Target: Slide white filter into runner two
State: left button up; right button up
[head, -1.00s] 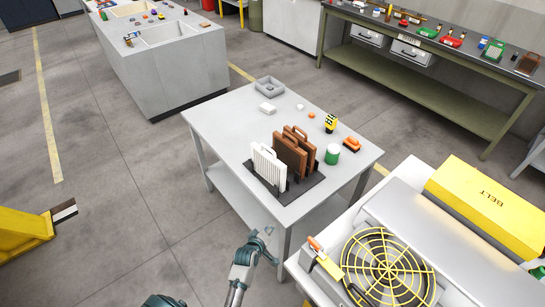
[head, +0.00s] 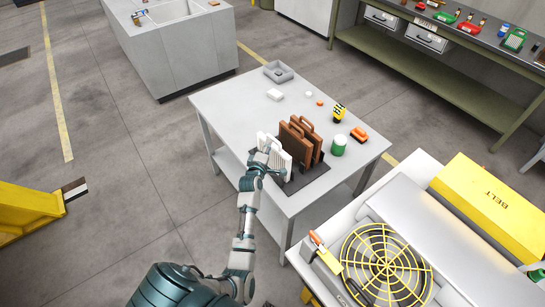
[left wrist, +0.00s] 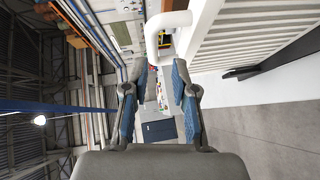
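The white filter (head: 284,162) stands upright with brown filters (head: 292,147) in a dark rack (head: 308,180) on the grey table. My left gripper (head: 264,164) is at the white filter's near left side in the head view and hides part of it. In the left wrist view the pleated white filter (left wrist: 225,38) fills the upper right. Its white handle (left wrist: 153,35) loops down near the tips of my left gripper (left wrist: 158,68). The two fingers are apart with a gap between them. I cannot tell which place is runner two. My right gripper is not in view.
A green-and-white can (head: 339,146), an orange block (head: 359,134), a yellow-black item (head: 339,112) and a grey tray (head: 278,72) stand on the table. A unit with a yellow fan grille (head: 386,262) and a yellow BELT box (head: 487,196) is at the lower right.

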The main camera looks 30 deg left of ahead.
aim_at(273, 138)
pick_arm(q)
jog(key=w, duration=0.5)
jog(key=shift+w+d, duration=0.15)
jog(key=shift+w, duration=0.05)
jog(key=shift+a+f, duration=0.15)
jog(key=shift+a, duration=0.25)
jog(key=shift+c, duration=0.5)
jog(key=shift+s+a, duration=0.1)
jog(key=shift+a, duration=0.05)
grip_shut()
jog(key=shift+d, duration=0.2)
